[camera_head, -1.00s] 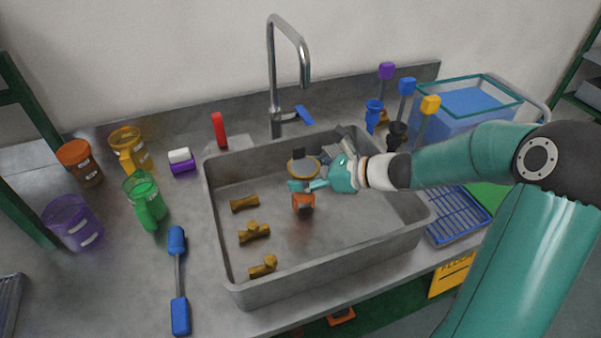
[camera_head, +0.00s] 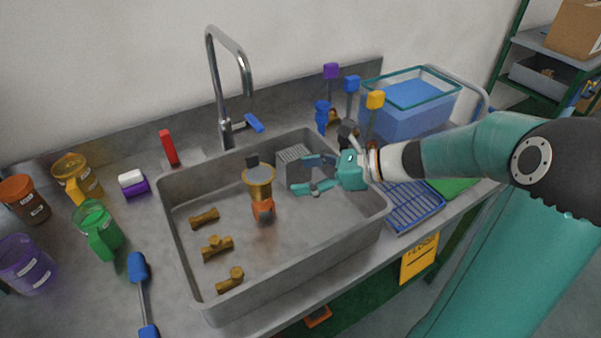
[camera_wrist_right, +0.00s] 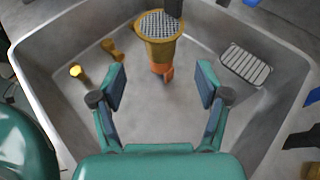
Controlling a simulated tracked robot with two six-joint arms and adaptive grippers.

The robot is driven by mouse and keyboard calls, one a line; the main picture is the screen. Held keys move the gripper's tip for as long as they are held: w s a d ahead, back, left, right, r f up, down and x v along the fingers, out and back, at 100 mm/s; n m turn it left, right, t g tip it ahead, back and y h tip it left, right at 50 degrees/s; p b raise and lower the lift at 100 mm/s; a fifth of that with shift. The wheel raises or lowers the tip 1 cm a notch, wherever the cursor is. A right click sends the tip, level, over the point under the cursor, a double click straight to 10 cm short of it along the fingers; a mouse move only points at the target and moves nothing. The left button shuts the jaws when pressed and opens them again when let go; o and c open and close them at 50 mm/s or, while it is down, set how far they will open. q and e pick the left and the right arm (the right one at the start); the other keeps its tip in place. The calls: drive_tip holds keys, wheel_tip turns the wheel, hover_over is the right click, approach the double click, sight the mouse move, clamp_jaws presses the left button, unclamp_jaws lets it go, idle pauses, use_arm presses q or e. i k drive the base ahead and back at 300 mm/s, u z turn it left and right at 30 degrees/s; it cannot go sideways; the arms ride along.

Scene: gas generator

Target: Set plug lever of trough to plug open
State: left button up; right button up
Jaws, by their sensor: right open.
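The trough is a grey sink basin (camera_head: 190,262) set in the counter; its rim also shows in the wrist view (camera_wrist_right: 35,85). A red upright handle (camera_head: 169,147) stands on the counter behind its back left corner. A blue lever (camera_head: 254,123) is at the tap's base. I cannot tell for certain which one works the plug. My right gripper (camera_head: 314,174) is open and empty over the right part of the basin, well away from both levers. In the wrist view its fingers (camera_wrist_right: 160,84) are spread with nothing between them. My left gripper is not in view.
In the basin are a brass strainer with an orange base (camera_head: 258,183), a grey ribbed block (camera_head: 293,165) and several brass fittings (camera_head: 217,248). A tall tap (camera_head: 213,75) stands behind. Coloured jugs (camera_head: 97,227) are left; a blue bin (camera_head: 412,105) is right.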

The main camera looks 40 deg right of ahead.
sight(169, 148)
drive_tip(key=k, duration=1)
